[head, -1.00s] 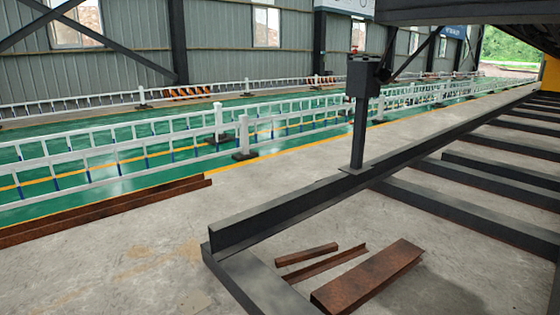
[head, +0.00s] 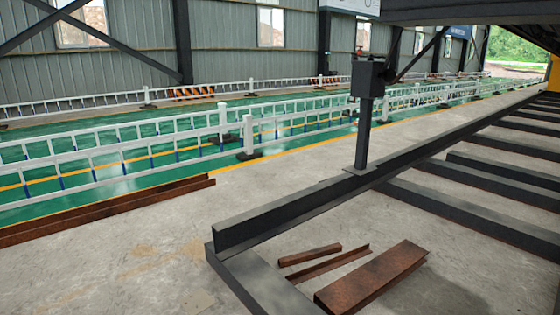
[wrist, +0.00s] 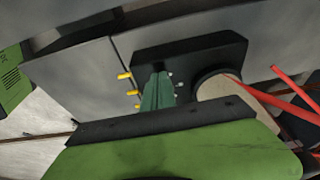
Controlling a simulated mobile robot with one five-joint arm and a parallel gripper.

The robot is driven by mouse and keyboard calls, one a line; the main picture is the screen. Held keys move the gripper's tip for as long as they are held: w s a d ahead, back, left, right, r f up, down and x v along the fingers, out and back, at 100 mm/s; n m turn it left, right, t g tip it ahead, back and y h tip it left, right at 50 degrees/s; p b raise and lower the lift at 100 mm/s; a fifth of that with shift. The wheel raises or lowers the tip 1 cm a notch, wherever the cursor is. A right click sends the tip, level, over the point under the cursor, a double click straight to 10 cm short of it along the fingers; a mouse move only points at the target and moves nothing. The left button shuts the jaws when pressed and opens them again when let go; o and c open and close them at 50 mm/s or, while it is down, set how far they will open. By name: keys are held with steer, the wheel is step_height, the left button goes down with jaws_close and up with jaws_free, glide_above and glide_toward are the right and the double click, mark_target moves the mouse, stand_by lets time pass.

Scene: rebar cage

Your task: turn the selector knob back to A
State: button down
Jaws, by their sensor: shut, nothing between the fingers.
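A dark grey control box (head: 368,80) stands on a post rising from the long dark steel beam, right of centre in the head view. A small red part shows on top of it. No selector knob or letter can be made out at this distance. My gripper (wrist: 158,90) shows in the wrist view as two green fingers close together, shut and empty. My gripper and arm do not show in the head view. The box cannot be identified in the wrist view, so the gripper's distance from it cannot be told.
Dark steel beams (head: 470,178) lie like a ladder on the right. Rusty steel pieces (head: 370,278) lie on the concrete in front, and a long rusty bar (head: 110,208) lies at the left. White railings (head: 190,145) run behind. Bare concrete (head: 120,270) is clear at the front left.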

step_height(320, 180, up, 6)
steer(key=p, duration=0.5)
steer(key=shift+p, duration=0.4)
